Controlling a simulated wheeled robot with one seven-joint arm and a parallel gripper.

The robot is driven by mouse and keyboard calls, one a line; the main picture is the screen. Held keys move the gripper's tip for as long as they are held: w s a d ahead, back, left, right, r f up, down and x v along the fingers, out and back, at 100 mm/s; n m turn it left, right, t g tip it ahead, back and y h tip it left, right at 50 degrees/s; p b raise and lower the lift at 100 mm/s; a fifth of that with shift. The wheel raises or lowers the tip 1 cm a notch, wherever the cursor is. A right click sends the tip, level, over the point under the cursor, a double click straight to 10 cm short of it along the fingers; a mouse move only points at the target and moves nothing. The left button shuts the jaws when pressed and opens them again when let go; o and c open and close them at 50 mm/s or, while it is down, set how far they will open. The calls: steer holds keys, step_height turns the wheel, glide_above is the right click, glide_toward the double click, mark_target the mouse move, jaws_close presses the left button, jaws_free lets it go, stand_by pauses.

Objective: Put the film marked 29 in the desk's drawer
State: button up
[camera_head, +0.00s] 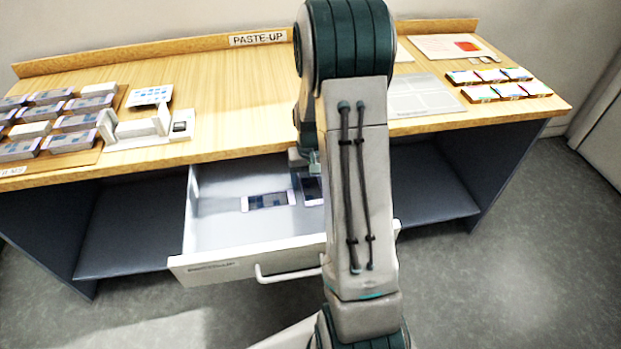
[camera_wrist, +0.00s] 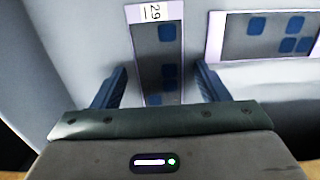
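The film marked 29 (camera_wrist: 158,60) is a dark strip with a pale border and blue squares. It lies between my gripper's fingers (camera_wrist: 160,88) in the wrist view, with a gap on each side, so the gripper is open. In the head view this film (camera_head: 312,190) lies in the desk's open drawer (camera_head: 222,232), partly hidden by my arm. My gripper (camera_head: 313,167) is mostly hidden there, low in the drawer over the film.
Another film (camera_head: 268,201) lies in the drawer beside it and shows at the right of the wrist view (camera_wrist: 265,35). The desk top (camera_head: 235,95) holds several stacked boxes (camera_head: 75,122), a white device (camera_head: 140,128) and small packs (camera_head: 500,85).

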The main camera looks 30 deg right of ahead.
mark_target(310, 185)
step_height(310, 185, up, 12)
steer(key=p, duration=0.2)
steer(key=s+a+r+n+t, duration=0.1)
steer(key=s+a+r, duration=0.2)
steer(key=s+a, duration=0.4)
steer(key=s+a+r+n+t, duration=0.1)
steer(key=s+a+r+n, duration=0.1)
steer(key=s+a+r, duration=0.2)
steer(key=s+a, duration=0.3)
steer(key=s, duration=0.4)
steer(key=shift+s+r, duration=0.15)
steer(key=shift+s, duration=0.2)
